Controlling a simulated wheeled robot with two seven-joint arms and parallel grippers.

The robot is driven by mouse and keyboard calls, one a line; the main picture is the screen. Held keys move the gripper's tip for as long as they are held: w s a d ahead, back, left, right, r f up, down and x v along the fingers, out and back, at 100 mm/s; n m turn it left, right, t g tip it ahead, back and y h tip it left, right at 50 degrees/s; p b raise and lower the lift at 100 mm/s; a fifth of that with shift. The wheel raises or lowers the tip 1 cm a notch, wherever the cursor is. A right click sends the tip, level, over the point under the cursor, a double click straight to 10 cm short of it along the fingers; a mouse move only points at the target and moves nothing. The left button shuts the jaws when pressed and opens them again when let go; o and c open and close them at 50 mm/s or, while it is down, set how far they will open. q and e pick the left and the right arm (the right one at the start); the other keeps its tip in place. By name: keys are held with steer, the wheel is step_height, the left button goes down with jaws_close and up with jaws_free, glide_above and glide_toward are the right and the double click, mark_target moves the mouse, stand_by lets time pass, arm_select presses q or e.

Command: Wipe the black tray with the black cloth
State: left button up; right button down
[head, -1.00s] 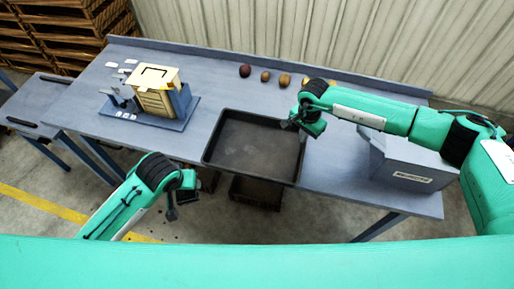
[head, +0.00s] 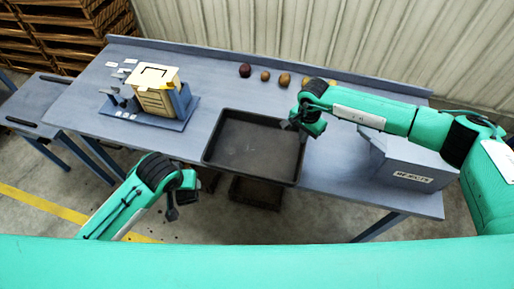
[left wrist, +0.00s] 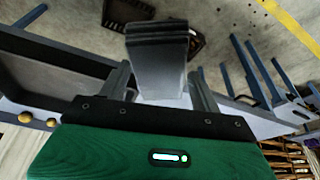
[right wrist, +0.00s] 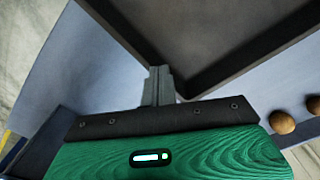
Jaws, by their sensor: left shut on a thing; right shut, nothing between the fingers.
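The black tray (head: 211,156) sits at the table's front edge, its dark floor bare apart from a small pale mark. My right gripper (head: 303,136) is shut and empty at the tray's right rim; in the right wrist view its fingers (right wrist: 158,84) are together beside a tray corner. My left gripper (head: 171,212) hangs in front of the table, left of the tray and apart from it. In the left wrist view it is shut on a dark grey, ridged, folded-looking thing (left wrist: 160,62), which I take for the black cloth.
Several potatoes (head: 265,76) lie behind the tray. A cream box (head: 155,98) in a blue stand is at left. A grey labelled box (head: 405,172) stands at right under my right arm. A dark crate (head: 256,193) is below the tray.

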arm_select(q)
steer(key=shift+f+b, duration=0.5)
steer(key=shift+f, duration=0.05)
arm_select(e)
steer(key=shift+f, duration=0.5)
arm_select(q)
steer(key=shift+r, duration=0.1)
arm_select(e)
steer(key=shift+r, duration=0.2)
arm_select(q)
steer(key=shift+r+p, duration=0.3)
steer(key=shift+p, duration=0.1)
arm_select(e)
steer(key=shift+r, duration=0.9)
arm_select(q)
steer(key=shift+r+p, duration=0.45)
steer(key=shift+p, duration=0.05)
arm_select(e)
step_height(320, 180, up, 4)
